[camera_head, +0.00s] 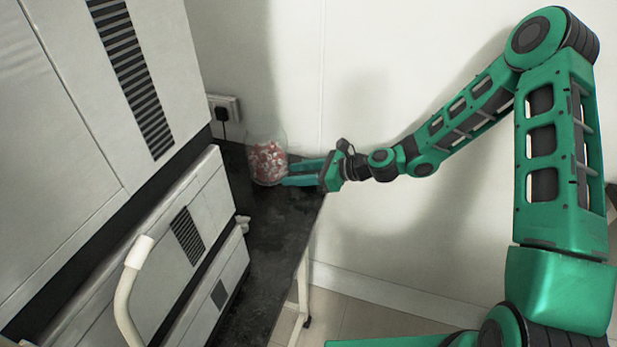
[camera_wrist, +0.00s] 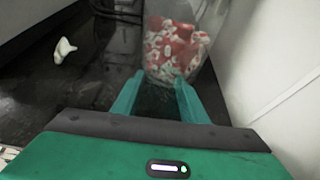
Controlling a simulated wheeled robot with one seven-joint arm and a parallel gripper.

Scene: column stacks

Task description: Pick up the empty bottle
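A clear see-through container (camera_head: 267,163), like a bottle or jar, stands on the dark worktop near the wall. It does not look empty: red and white pieces show in it. In the wrist view the container (camera_wrist: 172,48) is straight ahead of the fingers, its near end at the gap between the tips. My gripper (camera_head: 287,174) reaches in from the right, low and level, with its two green fingers apart. It also shows in the wrist view (camera_wrist: 160,76). The fingertips are at the container's near side; I cannot tell whether they touch it.
A small white object (camera_wrist: 64,50) lies on the dark worktop (camera_head: 275,230), left of the container in the wrist view. Large grey-white cabinets with vents (camera_head: 190,235) stand at left. A socket with a black plug (camera_head: 222,110) is on the wall behind. The worktop's right edge is close under my gripper.

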